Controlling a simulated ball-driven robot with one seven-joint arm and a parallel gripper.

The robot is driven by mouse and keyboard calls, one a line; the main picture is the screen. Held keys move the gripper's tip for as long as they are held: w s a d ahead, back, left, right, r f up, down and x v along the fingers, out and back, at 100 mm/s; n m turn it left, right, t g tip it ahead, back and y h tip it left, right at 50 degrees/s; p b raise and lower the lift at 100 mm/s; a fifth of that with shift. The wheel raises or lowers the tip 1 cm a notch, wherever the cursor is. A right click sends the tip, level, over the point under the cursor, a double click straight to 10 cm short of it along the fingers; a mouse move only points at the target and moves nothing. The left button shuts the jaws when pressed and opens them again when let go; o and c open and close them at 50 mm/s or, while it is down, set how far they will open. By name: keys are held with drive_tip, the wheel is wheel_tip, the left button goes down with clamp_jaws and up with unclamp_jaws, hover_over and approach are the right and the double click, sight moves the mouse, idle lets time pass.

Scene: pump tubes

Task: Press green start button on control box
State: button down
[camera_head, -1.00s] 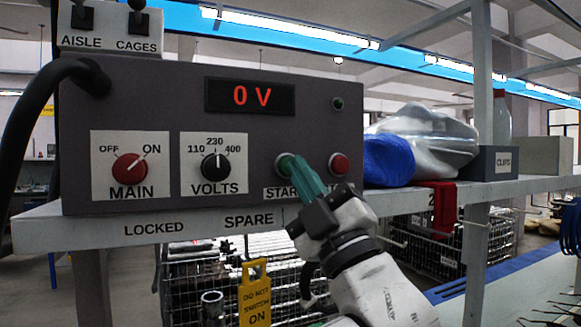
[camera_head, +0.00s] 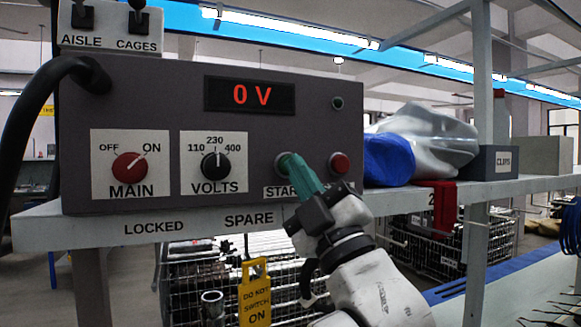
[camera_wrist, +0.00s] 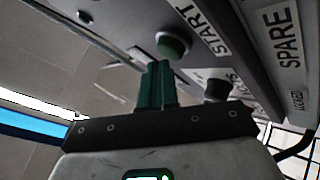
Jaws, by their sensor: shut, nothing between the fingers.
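The grey control box (camera_head: 150,90) stands on the shelf, with a red 0 V display (camera_head: 250,95). Its green start button (camera_wrist: 172,45) shows in the wrist view beside the START label (camera_wrist: 207,32). In the head view my gripper's green fingers mostly hide the button, leaving part of its pale ring. My gripper (camera_head: 286,158) is shut and empty, its fingertips at the button. In the wrist view the fingertips (camera_wrist: 160,66) lie just beside the button's edge; I cannot tell whether they touch. The MAIN knob (camera_head: 129,167) points toward ON and the VOLTS knob (camera_head: 215,166) toward 230.
A red button (camera_head: 339,163) sits close right of the start button. A dark lamp (camera_head: 338,103) is above it. A blue bundle (camera_head: 388,158) and a box marked CLIPS (camera_head: 495,163) stand to the right. A yellow tag (camera_head: 256,295) hangs below the shelf.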

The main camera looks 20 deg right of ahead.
drive_tip(key=shift+w, duration=0.65)
idle(0.9)
drive_tip(key=shift+s, duration=1.05)
drive_tip(key=shift+s, duration=0.1)
drive_tip(key=shift+s, duration=2.4)
drive_tip(key=shift+f, duration=0.1)
